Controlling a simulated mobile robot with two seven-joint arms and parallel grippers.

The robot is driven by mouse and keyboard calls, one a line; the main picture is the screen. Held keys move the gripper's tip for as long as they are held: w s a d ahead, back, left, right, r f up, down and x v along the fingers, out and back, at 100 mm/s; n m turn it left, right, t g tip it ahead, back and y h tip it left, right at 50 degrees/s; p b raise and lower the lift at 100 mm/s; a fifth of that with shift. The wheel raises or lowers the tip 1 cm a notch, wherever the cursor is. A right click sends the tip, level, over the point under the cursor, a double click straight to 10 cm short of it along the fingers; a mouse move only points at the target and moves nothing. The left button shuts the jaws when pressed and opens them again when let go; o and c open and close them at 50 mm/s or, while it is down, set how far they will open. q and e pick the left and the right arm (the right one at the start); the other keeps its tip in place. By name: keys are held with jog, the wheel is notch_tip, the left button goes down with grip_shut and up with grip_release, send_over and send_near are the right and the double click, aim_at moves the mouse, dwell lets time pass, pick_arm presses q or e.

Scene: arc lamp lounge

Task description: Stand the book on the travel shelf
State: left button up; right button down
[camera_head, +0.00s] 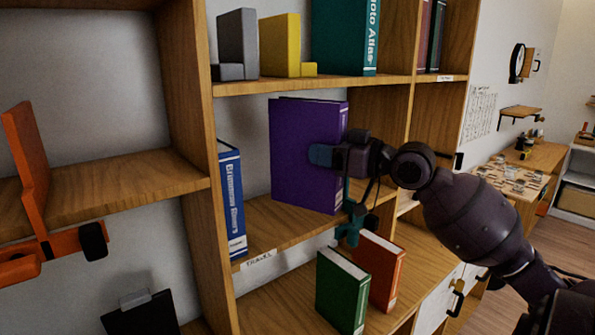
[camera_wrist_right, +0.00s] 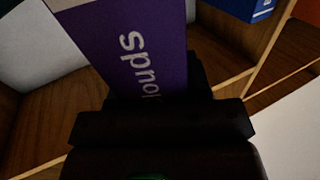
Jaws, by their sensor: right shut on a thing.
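The purple book (camera_head: 295,150) is upright, with a slight lean in the head view, inside the bay above the shelf labelled TRAVEL (camera_head: 285,232). Its lower edge is close to the board; I cannot tell if it touches. My right gripper (camera_head: 335,156) is shut on the book's spine side, coming from the right. In the right wrist view the book (camera_wrist_right: 135,45) rises from the dark jaws, with pale lettering on its spine. A blue book (camera_head: 231,200) stands at the left end of the same shelf, with a gap between them.
A green book (camera_head: 342,290) and an orange book (camera_head: 378,268) stand on the shelf below. Grey (camera_head: 238,45) and yellow (camera_head: 280,45) bookends and a teal atlas (camera_head: 343,35) are above.

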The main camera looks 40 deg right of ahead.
jog(key=w, duration=0.9)
notch_tip(320, 180, down, 7)
jog(key=d+p, duration=0.1)
dwell(0.3)
jog(key=c, duration=1)
grip_release()
jog(key=shift+f, duration=0.25)
jog(key=o, duration=0.4)
jog(key=shift+r, duration=0.1)
jog(key=shift+o, duration=0.2)
jog(key=shift+r, duration=0.1)
